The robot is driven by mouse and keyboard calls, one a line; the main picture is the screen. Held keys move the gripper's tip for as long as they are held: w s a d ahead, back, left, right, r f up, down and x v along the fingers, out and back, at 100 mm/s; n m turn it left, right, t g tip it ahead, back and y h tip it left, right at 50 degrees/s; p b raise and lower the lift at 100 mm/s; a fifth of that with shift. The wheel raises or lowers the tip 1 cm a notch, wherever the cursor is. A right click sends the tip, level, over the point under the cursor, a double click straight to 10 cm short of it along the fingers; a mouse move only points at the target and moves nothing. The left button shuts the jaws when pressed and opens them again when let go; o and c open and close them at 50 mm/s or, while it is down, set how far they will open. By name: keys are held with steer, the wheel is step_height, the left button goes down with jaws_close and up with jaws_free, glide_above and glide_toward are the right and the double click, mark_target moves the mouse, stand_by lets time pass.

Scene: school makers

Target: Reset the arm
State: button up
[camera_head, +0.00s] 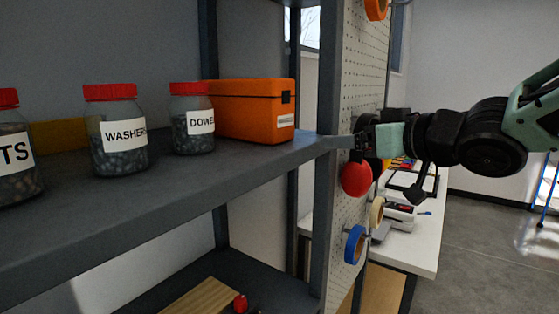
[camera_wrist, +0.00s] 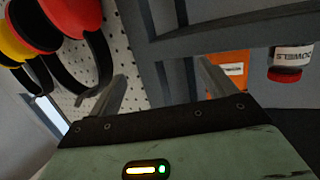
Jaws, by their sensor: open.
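My gripper (camera_head: 340,142) reaches in from the right in the head view, level with the shelf and in front of the shelf's right post. In the wrist view its two fingers (camera_wrist: 158,88) stand wide apart with nothing between them. My arm is stretched out sideways to the left from the right edge of the head view. Part of the far finger is hard to make out against the post.
A grey shelf (camera_head: 190,190) holds jars, including the washers jar (camera_head: 120,155) and dowels jar (camera_head: 190,140), and an orange box (camera_head: 240,105). A pegboard (camera_head: 352,75) carries tape rolls, including a blue one (camera_head: 355,245). A white workbench (camera_head: 425,245) stands behind. Open floor lies right.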

steer(key=d+f+m+g+h, duration=0.1)
steer(key=d+f+m+h, duration=0.3)
steer(key=d+f, duration=0.5)
steer(key=s+d+f+m+g+h, duration=0.1)
steer(key=s+d+f+g+h, duration=0.1)
steer(key=s+d+f+g, duration=0.45)
steer(key=s+d+f+m+g+h, duration=0.1)
steer(key=s+f+m+g+h, duration=0.15)
steer(key=s+f, duration=0.7)
steer(key=s+a+n+g, duration=0.1)
steer(key=s+a+n, duration=0.3)
steer(key=a, duration=0.5)
steer(key=s+a+n+g+b, duration=0.1)
steer(key=s+a+n+g, duration=0.1)
steer(key=s+a+n, duration=0.2)
steer(key=s+a, duration=0.3)
steer(key=a, duration=0.2)
steer(key=shift+s+a+n, duration=0.35)
steer(key=shift+a, duration=0.05)
steer(key=shift+r, duration=0.1)
